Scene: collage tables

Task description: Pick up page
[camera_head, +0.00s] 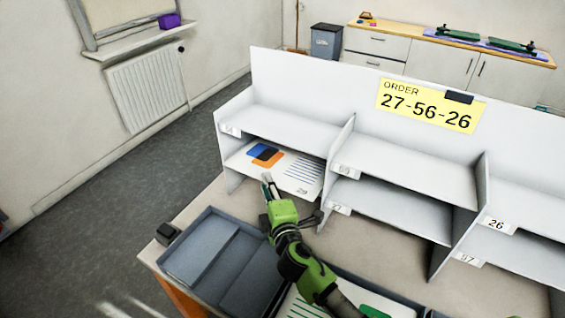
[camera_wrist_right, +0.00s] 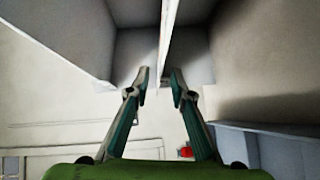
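A white page (camera_head: 309,165) with blue, black and orange shapes, lines of print and a number lies in the lower left compartment of the white shelf (camera_head: 290,80). Its front part sticks out over the compartment's edge. My right gripper (camera_head: 268,180) is at the page's front left part in the head view. In the right wrist view, the right gripper (camera_wrist_right: 160,75) has its two fingers apart, with a thin white edge (camera_wrist_right: 165,45), apparently the page's, running between the tips. I cannot tell whether either finger touches it. My left gripper is not in view.
A yellow sign (camera_head: 430,107) on the shelf back reads ORDER 27-56-26. A grey divided tray (camera_head: 205,250) stands on the table at the lower left, looking empty. Another tray at the bottom holds a page with green marks (camera_head: 300,306). A small black object (camera_head: 168,233) sits at the table's left edge.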

